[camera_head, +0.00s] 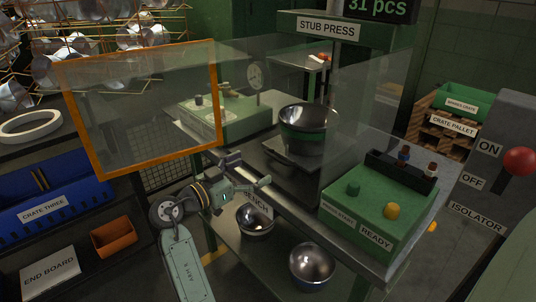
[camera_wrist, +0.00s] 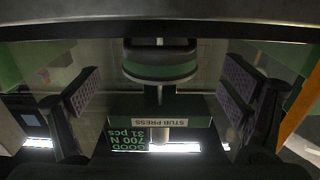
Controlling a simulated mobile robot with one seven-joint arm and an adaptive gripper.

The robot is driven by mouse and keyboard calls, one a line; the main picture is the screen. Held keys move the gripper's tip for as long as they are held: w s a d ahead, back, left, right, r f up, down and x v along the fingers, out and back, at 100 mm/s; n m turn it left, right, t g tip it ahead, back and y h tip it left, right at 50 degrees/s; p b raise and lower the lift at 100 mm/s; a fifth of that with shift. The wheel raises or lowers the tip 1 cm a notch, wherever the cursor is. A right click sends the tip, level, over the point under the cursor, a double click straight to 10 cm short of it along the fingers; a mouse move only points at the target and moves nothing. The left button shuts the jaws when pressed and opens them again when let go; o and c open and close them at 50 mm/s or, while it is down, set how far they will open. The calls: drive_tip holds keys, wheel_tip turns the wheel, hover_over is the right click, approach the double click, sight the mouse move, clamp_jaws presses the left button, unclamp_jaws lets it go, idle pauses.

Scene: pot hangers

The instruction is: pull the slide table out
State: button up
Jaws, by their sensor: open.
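The slide table (camera_head: 283,153) is a dark plate in the middle of the stub press, in the head view. A metal pot with a green band (camera_head: 305,127) stands upright on it. My gripper (camera_head: 247,170) is open and empty at the front edge of the press bench, left of and in front of the slide table. The wrist view is upside down and shows both finger pads wide apart, with the green-banded pot (camera_wrist: 160,66) beyond the gap between them. Any handle on the slide table cannot be made out.
An orange-framed clear guard (camera_head: 218,95) stands open at left, close to my arm. A green control box (camera_head: 375,215) sits on the bench at right. Two metal bowls (camera_head: 312,262) are below the bench edge. A blue crate (camera_head: 50,205) is at far left.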

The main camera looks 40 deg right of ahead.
sight(273, 155)
drive_tip(key=d, duration=0.3)
drive_tip(key=d+p, duration=0.1)
drive_tip(key=d, duration=0.1)
drive_tip(key=d+p, duration=0.1)
drive_tip(key=d, duration=0.2)
drive_tip(key=shift+w+d, duration=0.3)
drive_tip(key=shift+w, duration=0.1)
drive_tip(key=shift+c, duration=0.4)
drive_tip(key=shift+r, duration=0.1)
drive_tip(key=c, duration=1.3)
drive_tip(key=shift+a, duration=0.1)
